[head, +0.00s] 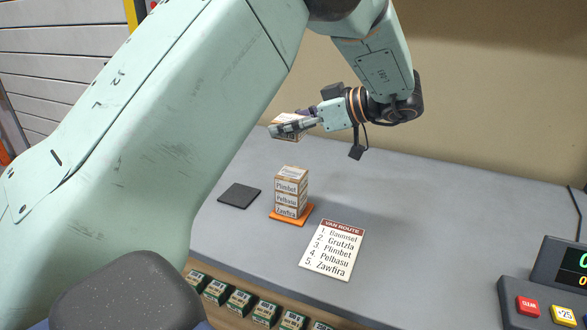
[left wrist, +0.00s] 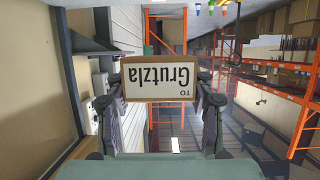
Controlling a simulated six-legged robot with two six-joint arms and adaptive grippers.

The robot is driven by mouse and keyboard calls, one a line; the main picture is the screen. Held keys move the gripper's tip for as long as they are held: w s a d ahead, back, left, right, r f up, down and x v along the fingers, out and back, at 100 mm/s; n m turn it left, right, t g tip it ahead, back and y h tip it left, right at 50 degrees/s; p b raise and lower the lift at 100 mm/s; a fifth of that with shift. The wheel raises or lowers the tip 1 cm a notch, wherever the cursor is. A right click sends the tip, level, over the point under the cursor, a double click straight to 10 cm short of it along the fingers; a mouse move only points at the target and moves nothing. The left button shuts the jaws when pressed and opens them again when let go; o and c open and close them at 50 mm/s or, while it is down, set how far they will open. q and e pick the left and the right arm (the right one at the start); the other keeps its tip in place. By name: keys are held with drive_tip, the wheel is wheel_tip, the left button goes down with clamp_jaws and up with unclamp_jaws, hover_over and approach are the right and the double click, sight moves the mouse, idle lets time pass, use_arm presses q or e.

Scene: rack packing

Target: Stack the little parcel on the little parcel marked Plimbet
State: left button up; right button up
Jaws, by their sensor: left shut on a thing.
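A stack of three little parcels stands on an orange mat (head: 286,221) in the head view. The top one is the parcel marked Plimbet (head: 290,185). Below it are the parcels marked Pelbasu (head: 287,199) and Zawfira (head: 286,211). My left gripper (head: 294,128) is shut on a little parcel (head: 287,120), held above the stack with a clear gap. In the left wrist view that held parcel (left wrist: 155,78) shows a label reading Grutzla, upside down in the picture, between the two fingers (left wrist: 160,105). The fingers hide part of it in the head view. My right gripper is not in view.
A VAN ROUTE card (head: 333,250) lists Baumsef, Grutzla, Plimbet, Pelbasu and Zawfira. A dark square mat (head: 239,195) lies empty left of the stack. A device with buttons (head: 545,290) stands at the right. Several small green-and-white boxes (head: 240,301) line the front. The table's back right is clear.

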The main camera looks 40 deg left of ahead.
sight(291, 173)
use_arm(q)
drive_tip(key=f, duration=0.2)
drive_tip(key=f+b, duration=0.1)
drive_tip(key=shift+w+d+f, duration=0.1)
drive_tip(key=shift+d+f, duration=0.25)
drive_tip(key=shift+f, duration=0.05)
drive_tip(key=f, duration=0.1)
drive_tip(key=f+b, duration=0.1)
drive_tip(key=f, duration=0.2)
drive_tip(key=shift+a+f, duration=0.3)
drive_tip(key=shift+d+f, duration=0.1)
drive_tip(key=shift+f, duration=0.05)
drive_tip(key=shift+d, duration=0.15)
drive_tip(key=shift+f, duration=0.1)
drive_tip(key=o, duration=0.8)
drive_tip(key=shift+a, duration=0.2)
drive_tip(key=o, duration=0.4)
drive_tip(key=shift+d, duration=0.15)
